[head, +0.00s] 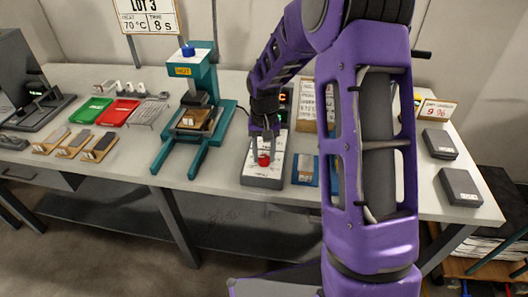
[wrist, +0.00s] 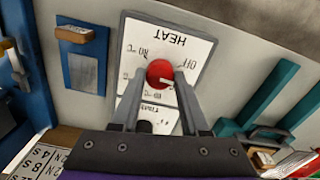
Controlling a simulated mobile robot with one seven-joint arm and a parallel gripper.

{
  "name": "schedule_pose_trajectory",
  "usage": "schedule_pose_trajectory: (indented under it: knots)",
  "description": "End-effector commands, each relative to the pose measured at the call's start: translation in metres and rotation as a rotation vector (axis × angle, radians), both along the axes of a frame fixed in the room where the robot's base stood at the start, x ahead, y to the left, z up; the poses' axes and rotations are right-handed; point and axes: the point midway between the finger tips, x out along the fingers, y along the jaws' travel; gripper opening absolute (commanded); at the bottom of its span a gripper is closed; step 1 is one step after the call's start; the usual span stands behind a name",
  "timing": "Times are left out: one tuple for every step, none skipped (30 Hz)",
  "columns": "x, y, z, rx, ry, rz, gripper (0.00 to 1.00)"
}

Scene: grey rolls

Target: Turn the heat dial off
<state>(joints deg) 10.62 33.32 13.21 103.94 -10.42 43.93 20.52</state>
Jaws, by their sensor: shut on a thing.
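The red heat dial (head: 264,160) sits on a white-faced control box (head: 262,183) at the middle of the bench. In the wrist view the red dial (wrist: 158,71) shows on a plate (wrist: 190,48) marked HEAT, upside down, with temperature marks around it. A small pale pointer mark shows at the dial's lower right; I cannot read for certain which setting it points to. My gripper (head: 264,154) reaches down from above and is shut on the dial, with one finger on each side in the wrist view (wrist: 159,76).
A teal press (head: 203,75) with a HOT label stands left of the box. Green (head: 91,110) and red (head: 116,113) trays lie further left. A sign (head: 148,16) reads LOT 3, 70 °C, 8 s. Dark blocks (head: 458,187) lie at the right.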

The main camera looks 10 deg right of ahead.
Motion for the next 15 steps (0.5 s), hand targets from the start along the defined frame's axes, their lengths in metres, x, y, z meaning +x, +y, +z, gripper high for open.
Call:
schedule_pose_trajectory:
  knots:
    - [0.0005, -0.0002, 0.0023, 0.0, -0.001, 0.043, 0.0]
    - [0.0005, -0.0002, 0.0023, 0.0, -0.001, 0.072, 0.0]
    - [0.0005, -0.0003, 0.0023, 0.0, -0.001, 0.11, 0.0]
    - [0.0005, -0.0003, 0.0023, 0.0, -0.001, 0.138, 0.0]
    - [0.0005, -0.0003, 0.0022, 0.0, -0.001, 0.166, 0.0]
    - [0.0006, -0.0003, 0.0022, 0.0, -0.001, 0.203, 0.0]
    - [0.0007, -0.0002, 0.0021, 0.0, -0.002, 0.23, 0.0]
    - [0.0007, -0.0002, 0.0021, 0.0, -0.002, 0.256, 0.0]
    - [0.0008, -0.0002, 0.0021, 0.0, -0.002, 0.29, 0.0]
    - [0.0008, -0.0002, 0.0021, 0.001, -0.002, 0.315, 0.0]
    - [0.0008, -0.0001, 0.0022, 0.001, -0.002, 0.34, 0.0]
    - [0.0008, 0.0, 0.0022, 0.001, -0.002, 0.371, 0.0]
    - [0.0008, 0.0, 0.0022, 0.001, -0.002, 0.393, 0.0]
    - [0.0008, 0.0, 0.0023, 0.001, -0.002, 0.414, 0.0]
    - [0.0009, 0.0, 0.0022, 0.0, -0.002, 0.441, 0.0]
